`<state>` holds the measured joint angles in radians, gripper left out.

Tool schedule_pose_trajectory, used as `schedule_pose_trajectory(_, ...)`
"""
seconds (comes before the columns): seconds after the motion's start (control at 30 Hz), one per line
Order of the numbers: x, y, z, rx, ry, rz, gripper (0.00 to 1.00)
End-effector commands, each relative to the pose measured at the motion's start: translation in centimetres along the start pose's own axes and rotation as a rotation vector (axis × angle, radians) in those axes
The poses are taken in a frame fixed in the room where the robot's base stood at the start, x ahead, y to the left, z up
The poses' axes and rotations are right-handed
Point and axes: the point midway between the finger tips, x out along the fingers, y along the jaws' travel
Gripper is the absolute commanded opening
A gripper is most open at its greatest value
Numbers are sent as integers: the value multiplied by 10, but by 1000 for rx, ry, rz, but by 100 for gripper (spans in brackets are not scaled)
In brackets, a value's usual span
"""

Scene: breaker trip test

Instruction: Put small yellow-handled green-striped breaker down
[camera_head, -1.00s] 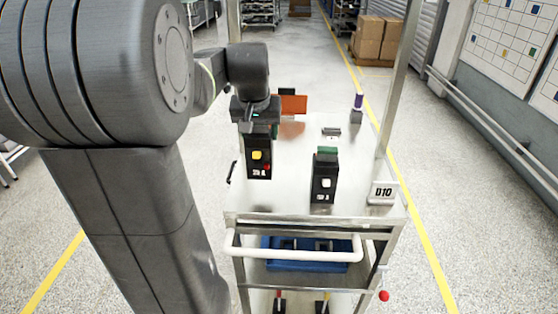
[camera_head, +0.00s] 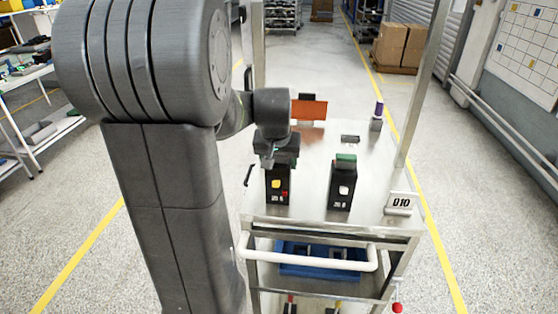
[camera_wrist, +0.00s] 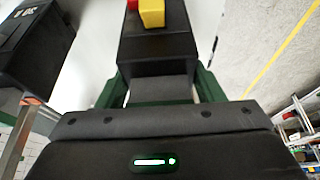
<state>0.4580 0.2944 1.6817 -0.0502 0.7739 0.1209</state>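The yellow-handled breaker (camera_head: 278,186) is a black upright block with a yellow handle and a small red part, at the front left of the cart top. My gripper (camera_head: 278,161) is directly above it, with its fingers at the breaker's upper end. In the wrist view the breaker (camera_wrist: 158,48) lies between green parts on both sides, and the gripper (camera_wrist: 158,92) appears shut on it. The green stripe is mostly hidden. I cannot tell whether the breaker's base touches the cart top.
The metal cart top (camera_head: 312,180) also holds a breaker with a white handle and green top (camera_head: 343,188), a D10 sign (camera_head: 401,203), an orange panel (camera_head: 309,109) and a purple-topped item (camera_head: 378,112). A white handle bar (camera_head: 310,256) runs along the front. Bare surface lies between the breakers.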

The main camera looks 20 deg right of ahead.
Motion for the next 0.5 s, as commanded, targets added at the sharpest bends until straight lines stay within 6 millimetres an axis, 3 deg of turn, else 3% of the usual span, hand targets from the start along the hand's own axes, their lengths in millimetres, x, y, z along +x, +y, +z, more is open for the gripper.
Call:
schedule_pose_trajectory(0.03,0,0,0,0,-1,0,72)
schedule_pose_trajectory(0.1,0,0,0,0,-1,0,82)
schedule_pose_trajectory(0.5,-8,0,-2,0,2,0,82)
